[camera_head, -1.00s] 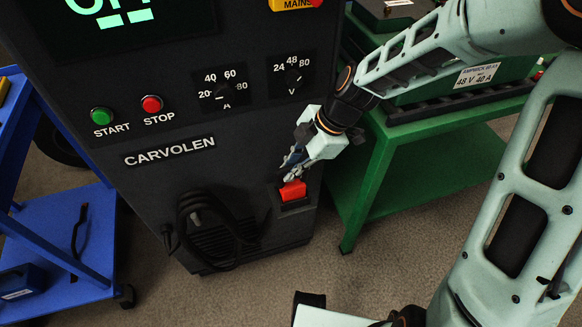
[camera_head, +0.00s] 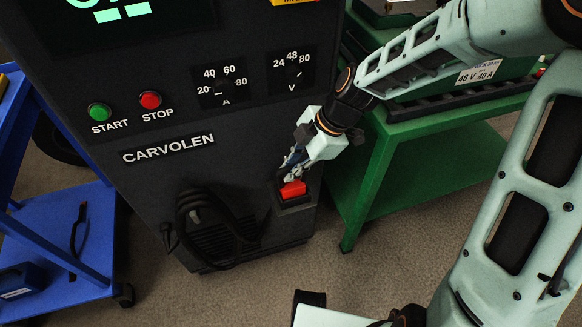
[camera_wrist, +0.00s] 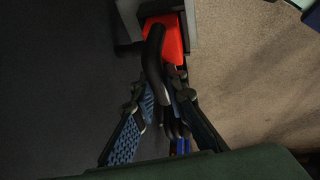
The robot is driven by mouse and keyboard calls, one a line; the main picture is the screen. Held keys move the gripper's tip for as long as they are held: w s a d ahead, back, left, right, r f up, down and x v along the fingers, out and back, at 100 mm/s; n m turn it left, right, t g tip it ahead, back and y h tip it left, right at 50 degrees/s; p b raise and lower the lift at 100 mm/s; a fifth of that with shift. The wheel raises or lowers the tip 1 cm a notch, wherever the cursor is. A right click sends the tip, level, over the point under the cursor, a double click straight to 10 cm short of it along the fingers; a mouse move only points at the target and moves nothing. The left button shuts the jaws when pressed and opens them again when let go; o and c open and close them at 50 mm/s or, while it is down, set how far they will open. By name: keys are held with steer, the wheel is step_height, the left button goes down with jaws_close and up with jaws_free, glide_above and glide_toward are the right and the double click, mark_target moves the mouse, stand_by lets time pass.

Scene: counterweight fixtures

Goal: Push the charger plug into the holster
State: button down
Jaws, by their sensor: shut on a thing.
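The red charger plug (camera_head: 292,189) is at the mouth of the dark holster (camera_head: 295,204), low on the right side of the charger's front. My gripper (camera_head: 293,172) is just above it and shut on the plug. In the wrist view, the red plug (camera_wrist: 175,42) lies between the grey walls of the holster (camera_wrist: 191,22), with a black curved cable (camera_wrist: 154,55) in front of it. The fingers of my gripper (camera_wrist: 165,98) are around the plug's near end, partly hidden by the cable. How deep the plug sits is hidden.
The dark charger cabinet (camera_head: 130,195) stands behind, with a coiled black cable (camera_head: 188,225) hanging left of the holster. A green bench (camera_head: 375,190) stands close on the right, a blue cart (camera_head: 75,235) on the left. Floor in front is clear.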

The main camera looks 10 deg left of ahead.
steer(key=shift+f, duration=0.4)
steer(key=c, duration=1.8)
jaws_free()
steer(key=shift+c, duration=0.2)
steer(key=v, duration=1.2)
